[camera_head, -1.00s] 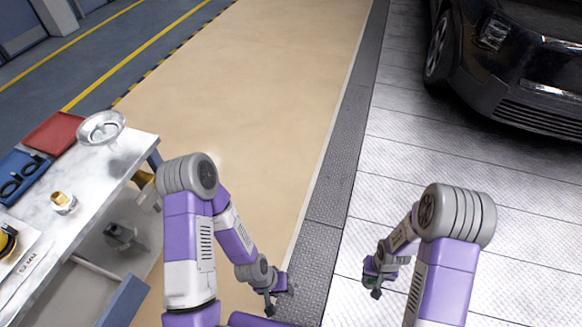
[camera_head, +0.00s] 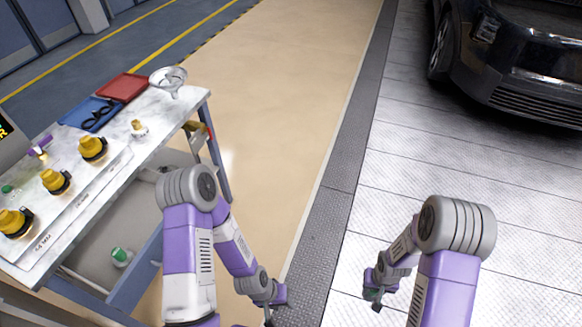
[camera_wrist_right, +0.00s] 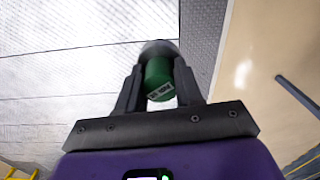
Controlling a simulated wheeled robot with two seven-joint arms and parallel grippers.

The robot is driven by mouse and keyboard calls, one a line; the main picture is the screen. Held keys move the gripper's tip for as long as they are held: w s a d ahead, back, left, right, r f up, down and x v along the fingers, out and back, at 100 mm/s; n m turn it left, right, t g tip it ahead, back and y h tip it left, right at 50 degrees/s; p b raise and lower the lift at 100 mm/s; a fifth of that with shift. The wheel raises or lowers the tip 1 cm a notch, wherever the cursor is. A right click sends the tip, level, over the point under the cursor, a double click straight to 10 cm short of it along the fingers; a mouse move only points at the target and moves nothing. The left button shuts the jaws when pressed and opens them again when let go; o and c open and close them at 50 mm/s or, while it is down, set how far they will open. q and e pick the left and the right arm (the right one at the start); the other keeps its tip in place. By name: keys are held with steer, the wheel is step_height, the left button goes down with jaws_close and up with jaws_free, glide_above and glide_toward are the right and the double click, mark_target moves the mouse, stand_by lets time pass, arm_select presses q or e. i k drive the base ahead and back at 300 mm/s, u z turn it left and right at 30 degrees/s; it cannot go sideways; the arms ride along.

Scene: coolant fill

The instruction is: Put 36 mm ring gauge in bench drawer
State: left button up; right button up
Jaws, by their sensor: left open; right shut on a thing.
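My right gripper (camera_head: 374,294) is shut on a green cylinder (camera_wrist_right: 158,82), away from the bench and over the pale tiled floor. The cylinder has a small label I cannot read and a dark rounded far end, so I cannot confirm that it is the 36 mm ring gauge. The bench drawer (camera_head: 147,262) at the lower left is pulled open. A small green-topped piece (camera_head: 121,256) shows inside it. My left gripper (camera_head: 274,303) is open and empty, right of the drawer and low over the floor.
A dark car (camera_head: 515,70) stands far right. The beige floor is clear.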

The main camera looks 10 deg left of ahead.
mark_target(133, 233)
steer(key=u, duration=1.55)
